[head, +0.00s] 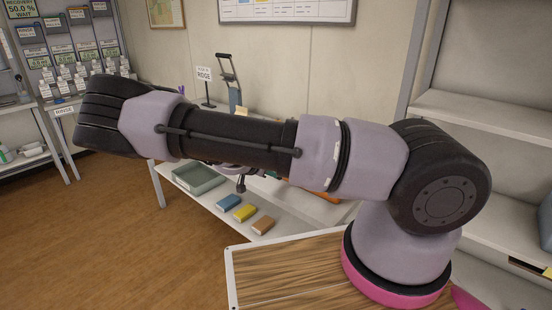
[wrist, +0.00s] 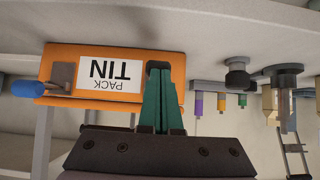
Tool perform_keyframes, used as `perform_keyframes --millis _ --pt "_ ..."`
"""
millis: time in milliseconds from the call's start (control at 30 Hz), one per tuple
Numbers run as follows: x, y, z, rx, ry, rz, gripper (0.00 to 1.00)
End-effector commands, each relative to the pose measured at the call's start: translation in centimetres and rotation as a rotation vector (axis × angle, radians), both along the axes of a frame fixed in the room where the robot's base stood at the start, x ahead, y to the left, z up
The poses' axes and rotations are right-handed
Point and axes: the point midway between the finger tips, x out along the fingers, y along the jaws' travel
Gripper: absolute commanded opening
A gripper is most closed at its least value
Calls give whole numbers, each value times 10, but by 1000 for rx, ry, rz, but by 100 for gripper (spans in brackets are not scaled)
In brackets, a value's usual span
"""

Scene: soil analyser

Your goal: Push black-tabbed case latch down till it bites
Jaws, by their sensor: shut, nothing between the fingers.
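The orange case (wrist: 112,52) carries a white label reading "PACK TIN", upside down in the wrist view. A sliver of orange, probably the same case, shows past my arm in the head view (head: 325,194). A black tab (wrist: 158,66) is on the case's right part, partly covered by my fingertips. A blue-tabbed latch (wrist: 40,88) sticks out at the case's left. My gripper (wrist: 158,74) has its green fingers together, empty, with the tips at the black tab. Whether they touch it I cannot tell.
In the wrist view, purple, orange and green-tipped items (wrist: 220,102) and a dark round-headed device (wrist: 283,78) are right of the case. In the head view, the lower shelf holds a green tray (head: 199,178) and blue (head: 229,202), yellow (head: 245,213) and brown (head: 264,225) blocks.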

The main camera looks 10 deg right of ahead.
Motion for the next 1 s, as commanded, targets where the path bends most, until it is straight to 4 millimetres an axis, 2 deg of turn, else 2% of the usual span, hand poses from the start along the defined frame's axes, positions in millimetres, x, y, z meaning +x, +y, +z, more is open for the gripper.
perform_keyframes --millis 100,533,1000 --pt "0 -1 -6 -54 -37 0 0" --pt "5 -8 -31 -45 -30 -3 0" --pt "4 -6 -21 -42 -30 -2 0"
